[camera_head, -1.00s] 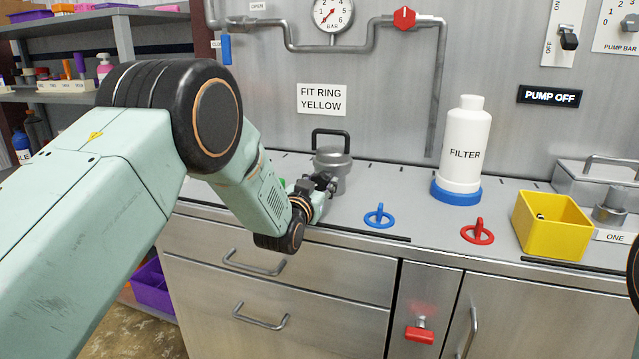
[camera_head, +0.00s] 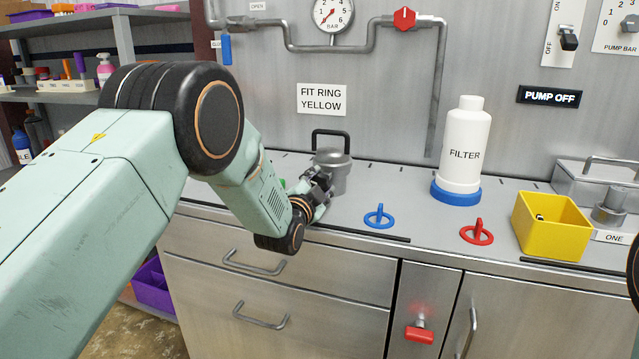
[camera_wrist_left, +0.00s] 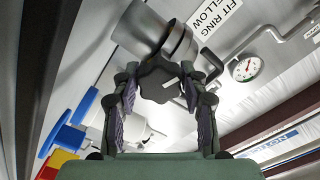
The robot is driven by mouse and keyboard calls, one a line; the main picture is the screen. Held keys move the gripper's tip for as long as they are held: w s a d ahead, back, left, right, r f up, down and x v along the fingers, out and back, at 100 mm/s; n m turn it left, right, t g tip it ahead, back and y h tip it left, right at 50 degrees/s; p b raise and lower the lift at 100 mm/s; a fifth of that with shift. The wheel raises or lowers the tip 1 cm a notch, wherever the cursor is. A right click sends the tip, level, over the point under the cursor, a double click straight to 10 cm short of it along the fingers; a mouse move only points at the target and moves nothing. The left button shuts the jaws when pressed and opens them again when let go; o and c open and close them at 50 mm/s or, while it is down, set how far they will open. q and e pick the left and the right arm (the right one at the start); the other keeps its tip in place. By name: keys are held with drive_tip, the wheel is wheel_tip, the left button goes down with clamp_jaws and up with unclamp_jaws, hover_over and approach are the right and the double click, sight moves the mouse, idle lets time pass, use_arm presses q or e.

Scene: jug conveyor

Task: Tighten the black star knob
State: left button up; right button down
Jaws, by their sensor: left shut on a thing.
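The black star knob (camera_wrist_left: 158,80) shows in the left wrist view, on the side of a grey metal housing (camera_wrist_left: 143,27). My left gripper (camera_wrist_left: 161,92) has one finger on each side of the knob and is shut on it. In the head view the left gripper (camera_head: 321,184) is at the front of the grey housing (camera_head: 338,165), which has a black handle on top. The gripper hides the knob there. My right gripper is not in view.
A blue ring (camera_head: 379,217) and a red ring (camera_head: 477,233) lie on the counter to the right. Beyond them are a white filter bottle (camera_head: 465,145) and a yellow bin (camera_head: 551,226). A sign (camera_head: 322,99) reads "FIT RING YELLOW".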

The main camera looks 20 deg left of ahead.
use_arm(q)
drive_tip(key=m, duration=0.7)
drive_tip(key=shift+r, duration=0.1)
drive_tip(key=m, duration=0.4)
drive_tip(key=shift+m, duration=1.8)
drive_tip(key=o, duration=1.2)
drive_tip(key=shift+c, duration=0.2)
drive_tip(key=s, duration=1.2)
drive_tip(key=shift+a, duration=0.2)
